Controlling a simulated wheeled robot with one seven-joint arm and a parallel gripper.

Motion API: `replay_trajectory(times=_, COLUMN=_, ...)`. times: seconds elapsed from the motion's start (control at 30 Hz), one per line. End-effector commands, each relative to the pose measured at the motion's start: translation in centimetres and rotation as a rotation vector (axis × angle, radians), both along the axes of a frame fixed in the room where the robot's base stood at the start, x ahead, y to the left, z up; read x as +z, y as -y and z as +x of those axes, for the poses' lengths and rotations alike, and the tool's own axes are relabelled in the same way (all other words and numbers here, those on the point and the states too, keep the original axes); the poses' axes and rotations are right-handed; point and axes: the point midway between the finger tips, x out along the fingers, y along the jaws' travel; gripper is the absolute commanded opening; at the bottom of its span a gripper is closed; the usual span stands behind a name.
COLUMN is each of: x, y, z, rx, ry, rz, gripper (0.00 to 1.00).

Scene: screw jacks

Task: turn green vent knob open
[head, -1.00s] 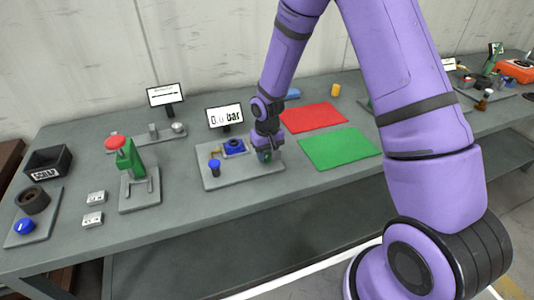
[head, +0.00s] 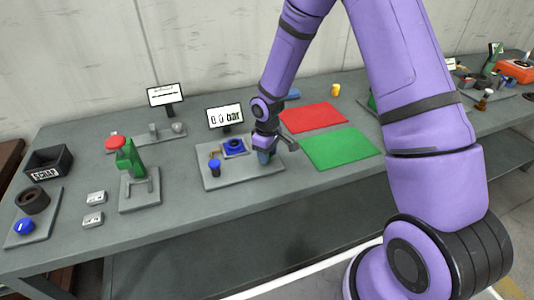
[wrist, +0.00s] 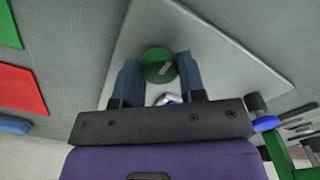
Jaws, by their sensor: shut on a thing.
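The green vent knob (wrist: 155,58) is round with a pale pointer mark on top, and sits on the grey plate (wrist: 215,60) in the wrist view. My gripper (wrist: 158,72) is shut on it, with one blue finger on each side. In the head view my gripper (head: 264,157) points down at the right part of the plate (head: 225,178) and hides the knob. The display (head: 225,115) behind the plate reads 0.0 bar.
A blue round part (head: 235,146) and a blue-topped knob (head: 215,166) stand on the plate left of my gripper. A green mat (head: 340,148) and a red mat (head: 312,117) lie to the right. A green stand with a red knob (head: 116,143) is further left.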

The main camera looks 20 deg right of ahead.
Motion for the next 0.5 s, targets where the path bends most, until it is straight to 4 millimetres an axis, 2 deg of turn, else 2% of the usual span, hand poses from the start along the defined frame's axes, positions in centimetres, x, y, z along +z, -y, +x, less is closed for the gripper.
replay_trajectory(times=0.43, x=0.08, y=0.00, z=0.11, rx=0.009, ry=0.003, rz=0.000, gripper=0.14)
replay_trajectory(times=0.47, x=0.08, y=0.00, z=0.11, rx=0.009, ry=0.003, rz=0.000, gripper=0.44)
replay_trajectory(times=0.5, x=0.07, y=0.00, z=0.10, rx=0.009, ry=0.003, rz=0.000, gripper=0.53)
